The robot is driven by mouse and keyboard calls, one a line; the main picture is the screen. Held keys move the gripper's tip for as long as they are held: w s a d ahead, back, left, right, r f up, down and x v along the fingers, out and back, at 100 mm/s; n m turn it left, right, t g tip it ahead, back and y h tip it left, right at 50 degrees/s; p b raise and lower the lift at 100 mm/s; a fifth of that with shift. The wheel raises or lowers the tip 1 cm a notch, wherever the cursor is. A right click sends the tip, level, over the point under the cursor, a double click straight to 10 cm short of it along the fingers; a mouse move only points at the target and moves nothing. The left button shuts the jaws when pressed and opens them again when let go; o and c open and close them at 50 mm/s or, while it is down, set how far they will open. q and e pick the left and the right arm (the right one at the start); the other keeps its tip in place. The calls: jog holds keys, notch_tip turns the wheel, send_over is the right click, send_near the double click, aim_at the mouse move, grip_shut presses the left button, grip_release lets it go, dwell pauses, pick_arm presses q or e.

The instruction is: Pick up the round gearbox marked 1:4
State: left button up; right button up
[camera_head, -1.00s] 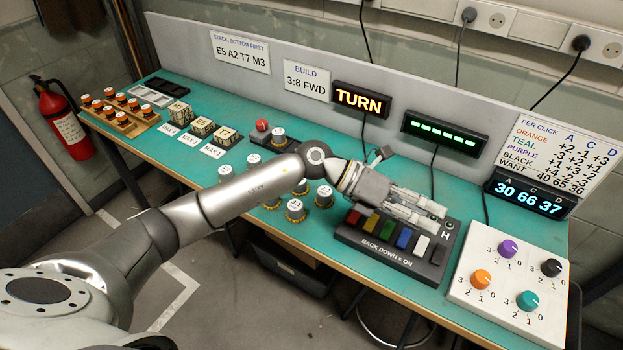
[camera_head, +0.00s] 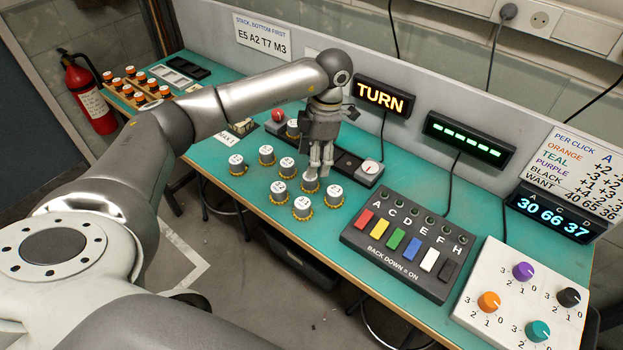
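Several round gearboxes with white tops and yellowish toothed bases stand upright on the teal bench. Among them are a rear one (camera_head: 266,155), a left one (camera_head: 237,165), a front one (camera_head: 302,208) and a right one (camera_head: 333,197). Their ratio marks are too small to read, so I cannot tell which is 1:4. My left gripper (camera_head: 320,171) points down over the group, its fingertips close to the top of one gearbox (camera_head: 310,184). Its fingers look close together; their gap and any contact are unclear. My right gripper is not in view.
Behind the group is a dark unit with a white dial (camera_head: 372,168) and a red button (camera_head: 278,115). A switch box (camera_head: 400,262) and a white knob panel (camera_head: 470,310) stand to the right. The TURN sign (camera_head: 380,97) stands behind.

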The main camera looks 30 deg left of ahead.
aim_at(310, 182)
pick_arm(q)
jog(key=shift+s+a+f, duration=0.1)
jog(key=shift+f, duration=0.8)
jog(key=f, duration=0.1)
jog(key=f+p, duration=0.1)
jog(key=f, duration=0.1)
jog(key=f+p, duration=0.1)
jog(key=shift+s+a+f, duration=0.25)
jog(key=shift+s+f, duration=0.05)
jog(key=shift+f, duration=0.35)
jog(key=c, duration=1.1)
jog(key=shift+r, duration=0.15)
jog(key=shift+c, duration=0.2)
